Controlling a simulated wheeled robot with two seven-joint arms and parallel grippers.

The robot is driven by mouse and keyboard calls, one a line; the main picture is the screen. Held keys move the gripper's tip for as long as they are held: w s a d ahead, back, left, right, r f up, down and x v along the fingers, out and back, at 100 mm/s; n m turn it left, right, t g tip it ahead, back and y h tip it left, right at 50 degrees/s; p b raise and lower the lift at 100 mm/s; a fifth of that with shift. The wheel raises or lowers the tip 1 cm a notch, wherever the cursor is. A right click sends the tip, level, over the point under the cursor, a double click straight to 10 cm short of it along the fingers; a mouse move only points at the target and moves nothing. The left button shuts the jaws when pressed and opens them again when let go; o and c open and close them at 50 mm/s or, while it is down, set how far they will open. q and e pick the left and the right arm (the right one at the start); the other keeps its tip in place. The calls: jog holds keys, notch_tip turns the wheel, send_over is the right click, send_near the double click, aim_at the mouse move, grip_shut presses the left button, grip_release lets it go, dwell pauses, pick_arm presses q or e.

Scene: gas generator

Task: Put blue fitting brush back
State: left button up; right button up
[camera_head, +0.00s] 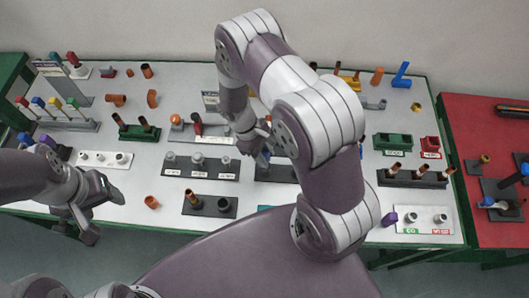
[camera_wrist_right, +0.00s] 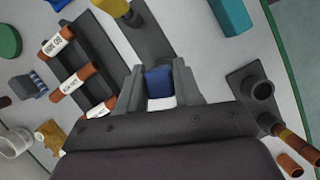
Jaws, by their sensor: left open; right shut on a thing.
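My right gripper (camera_head: 259,151) is over the middle of the table in the head view. In the right wrist view its two fingers (camera_wrist_right: 160,88) are shut on a blue block-like piece (camera_wrist_right: 158,82) with a white band below it, apparently the blue fitting brush. Most of it is hidden by the fingers and the gripper body. A grey rack (camera_head: 88,126) with several upright coloured-handled brushes stands at the left of the table in the head view. My left gripper (camera_head: 98,212) is open and empty at the table's front left edge.
Grey and black holders (camera_head: 200,167) with fittings stand near my right gripper. Green (camera_head: 393,142) and red (camera_head: 430,145) bins stand at the right. A loose copper fitting (camera_head: 151,202) lies at the front. A red table (camera_head: 465,120) adjoins on the right.

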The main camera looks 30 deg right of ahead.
jog(key=shift+f+b, duration=0.45)
jog(key=shift+f, duration=0.25)
jog(key=shift+f, duration=0.1)
jog(key=o, duration=1)
jog(key=b+v, duration=0.1)
jog(key=v, duration=1.2)
jog(key=shift+f, duration=0.1)
